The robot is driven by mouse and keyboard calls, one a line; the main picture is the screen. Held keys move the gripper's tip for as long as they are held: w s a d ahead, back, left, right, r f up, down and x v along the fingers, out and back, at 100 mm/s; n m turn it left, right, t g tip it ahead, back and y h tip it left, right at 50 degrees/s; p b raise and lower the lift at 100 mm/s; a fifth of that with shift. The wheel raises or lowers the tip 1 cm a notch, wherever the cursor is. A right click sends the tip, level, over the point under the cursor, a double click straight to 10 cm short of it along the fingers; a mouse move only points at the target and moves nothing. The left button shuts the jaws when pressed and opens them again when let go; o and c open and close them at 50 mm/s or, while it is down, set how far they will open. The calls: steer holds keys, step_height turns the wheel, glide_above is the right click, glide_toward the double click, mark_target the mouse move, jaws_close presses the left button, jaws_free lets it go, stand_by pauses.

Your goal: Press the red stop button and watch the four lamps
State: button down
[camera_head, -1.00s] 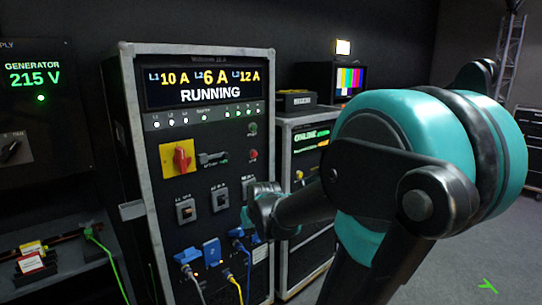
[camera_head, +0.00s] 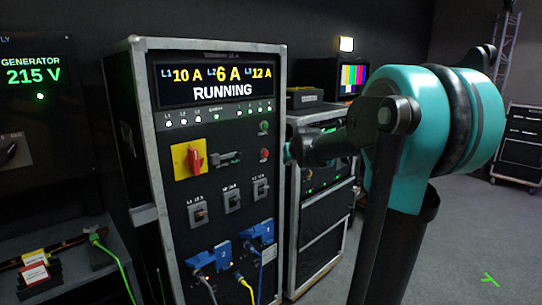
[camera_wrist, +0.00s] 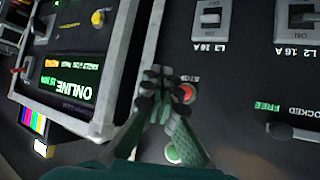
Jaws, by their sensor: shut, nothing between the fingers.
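The red stop button (camera_head: 264,154) is on the right side of the control cabinet (camera_head: 226,190), under a green button (camera_head: 264,128). In the wrist view, upside down, a red button (camera_wrist: 188,93) shows beside my closed fingertips, partly hidden by them; I cannot tell whether they touch. My gripper (camera_wrist: 163,82) is shut and empty, pointing at the cabinet's edge strip. In the head view my wrist is just right of the red button, and the fingers are not clear. The lamps (camera_head: 254,109) glow in a row under the display (camera_head: 217,82), which reads RUNNING.
A red rotary switch on a yellow plate (camera_head: 189,160) and several breakers (camera_head: 232,199) are on the same panel. Blue plugs (camera_head: 223,255) with cables stick out low down. A second rack (camera_head: 318,245) stands close on the right.

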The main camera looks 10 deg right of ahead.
mark_target(266, 154)
steer(key=w+a, duration=0.5)
steer(key=w, duration=0.2)
steer(key=shift+a, duration=0.15)
stand_by(0.5)
steer(key=shift+w, duration=0.1)
stand_by(1.2)
steer(key=shift+w+a, duration=0.25)
steer(key=shift+w+a, duration=0.25)
steer(key=shift+w, duration=0.05)
stand_by(0.8)
steer(key=shift+s+d, duration=0.1)
steer(key=shift+d, duration=0.05)
steer(key=shift+s+d, duration=0.35)
steer(key=shift+s, duration=0.2)
stand_by(0.4)
